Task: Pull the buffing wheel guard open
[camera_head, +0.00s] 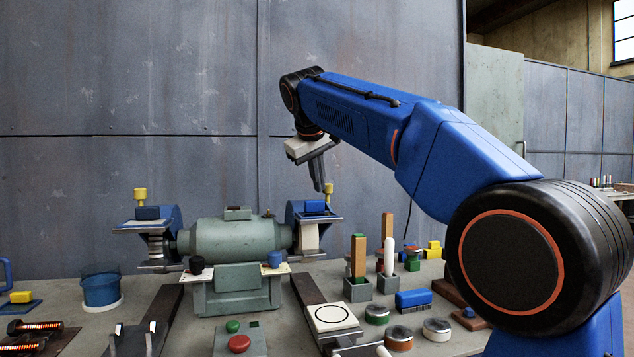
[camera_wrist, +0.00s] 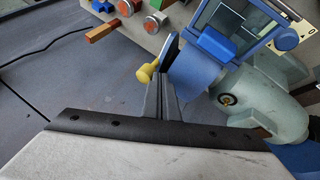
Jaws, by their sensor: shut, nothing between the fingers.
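A green-grey bench grinder (camera_head: 240,238) has a blue guard with a yellow knob at each end. My gripper (camera_head: 319,188) is shut and empty, pointing down beside the yellow knob (camera_head: 328,189) of the right blue guard (camera_head: 300,212). In the wrist view my gripper's fingertips (camera_wrist: 162,76) are together, just right of the yellow knob (camera_wrist: 146,74) and near the blue guard (camera_wrist: 195,82). I cannot tell whether they touch the knob. A pale wheel (camera_head: 308,237) shows under the right guard. The left guard (camera_head: 172,214) has its own yellow knob (camera_head: 140,195).
Wooden and white posts (camera_head: 358,256) stand in grey blocks right of the grinder. Round tins (camera_head: 399,338) and a blue block (camera_head: 413,299) lie in front of them. A blue cup (camera_head: 101,290) stands at left. A grey panel wall (camera_head: 130,110) rises behind the bench.

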